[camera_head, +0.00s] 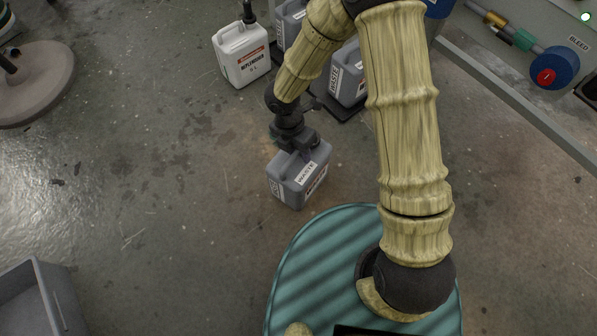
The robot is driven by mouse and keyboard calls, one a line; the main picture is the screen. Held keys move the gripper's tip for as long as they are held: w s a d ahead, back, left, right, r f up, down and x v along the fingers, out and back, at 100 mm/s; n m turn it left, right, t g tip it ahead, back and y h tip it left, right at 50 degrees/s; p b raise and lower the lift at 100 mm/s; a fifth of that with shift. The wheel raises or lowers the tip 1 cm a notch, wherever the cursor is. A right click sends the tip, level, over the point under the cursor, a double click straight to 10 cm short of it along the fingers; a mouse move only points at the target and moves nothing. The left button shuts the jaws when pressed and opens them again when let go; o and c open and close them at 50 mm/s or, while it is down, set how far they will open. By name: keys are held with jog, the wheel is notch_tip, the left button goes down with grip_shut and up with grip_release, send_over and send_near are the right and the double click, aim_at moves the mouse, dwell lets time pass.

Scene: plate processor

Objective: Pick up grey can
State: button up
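A grey can (292,187) with white "WASTE" labels is in the middle of the head view, close to the front of my round base. It looks upright. My gripper (299,146) is right above it, with its end at the can's top and handle. The dark gripper and wrist cover part of the can's top, so I cannot tell whether the fingers are closed on the handle. Whether the can touches the floor is also unclear. Another grey can with a "WASTE" label (348,80) stands behind my arm, partly hidden by it.
A white can (240,54) with a red label stands at the top, with another grey can (288,22) beside it. A grey bin (40,300) is at the lower left, a round stand base (40,82) at the upper left. Machine piping (525,42) is at the right. The left-middle floor is clear.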

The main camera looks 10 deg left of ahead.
jog(key=shift+c, duration=0.5)
grip_shut()
notch_tip(320, 180, up, 10)
jog(key=p, duration=0.7)
jog(key=shift+p, duration=0.3)
